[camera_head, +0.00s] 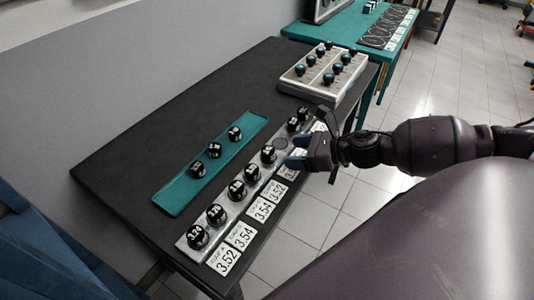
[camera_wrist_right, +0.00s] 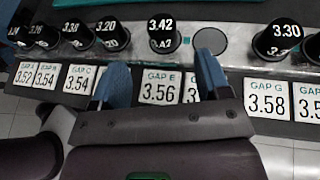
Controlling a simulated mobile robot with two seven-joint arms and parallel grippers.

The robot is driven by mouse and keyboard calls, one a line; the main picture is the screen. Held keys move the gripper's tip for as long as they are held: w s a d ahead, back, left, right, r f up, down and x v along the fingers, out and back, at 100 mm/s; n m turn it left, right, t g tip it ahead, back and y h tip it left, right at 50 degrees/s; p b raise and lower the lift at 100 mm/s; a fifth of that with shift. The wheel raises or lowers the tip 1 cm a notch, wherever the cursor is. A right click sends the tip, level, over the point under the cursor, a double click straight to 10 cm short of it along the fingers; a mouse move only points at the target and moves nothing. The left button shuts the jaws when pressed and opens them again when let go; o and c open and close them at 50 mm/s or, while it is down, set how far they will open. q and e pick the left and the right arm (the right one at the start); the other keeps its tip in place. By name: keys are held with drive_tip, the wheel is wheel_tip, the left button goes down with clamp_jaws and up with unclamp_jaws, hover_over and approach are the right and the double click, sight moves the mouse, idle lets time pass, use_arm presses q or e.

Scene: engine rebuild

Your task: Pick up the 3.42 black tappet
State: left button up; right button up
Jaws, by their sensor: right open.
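The 3.42 black tappet (camera_wrist_right: 163,36) stands upright on the metal strip, its white number facing my right wrist camera. In the head view it appears to be the tappet (camera_head: 269,154) just before an empty round spot (camera_head: 280,143). My right gripper (camera_wrist_right: 162,78) is open and empty, its blue fingers spread on the near side of the tappet, over the gap cards. In the head view the right gripper (camera_head: 299,152) hangs at the strip's right edge, apart from the tappet. My left gripper is not in view.
Several other black tappets (camera_head: 198,237) line the metal strip, close to the 3.42 one. A teal tray (camera_head: 172,198) holds three more. White number cards (camera_head: 244,236) run along the front edge. A grey block (camera_head: 341,86) with tappets stands at the far end. The dark tabletop (camera_head: 130,150) is clear at left.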

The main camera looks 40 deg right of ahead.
sight(267, 150)
drive_tip(key=shift+w+r+x, duration=0.1)
drive_tip(key=shift+r+x, duration=0.05)
drive_tip(key=shift+x, duration=0.65)
drive_tip(key=shift+w+r+x, duration=0.1)
drive_tip(key=shift+r+x, duration=0.05)
drive_tip(key=shift+x, duration=0.65)
drive_tip(key=shift+w+r+x, duration=0.1)
drive_tip(key=shift+r+x, duration=0.05)
drive_tip(key=shift+x, duration=0.65)
drive_tip(key=shift+b+x, duration=0.3)
drive_tip(key=shift+x, duration=0.55)
drive_tip(key=c, duration=1)
drive_tip(key=shift+c, duration=0.2)
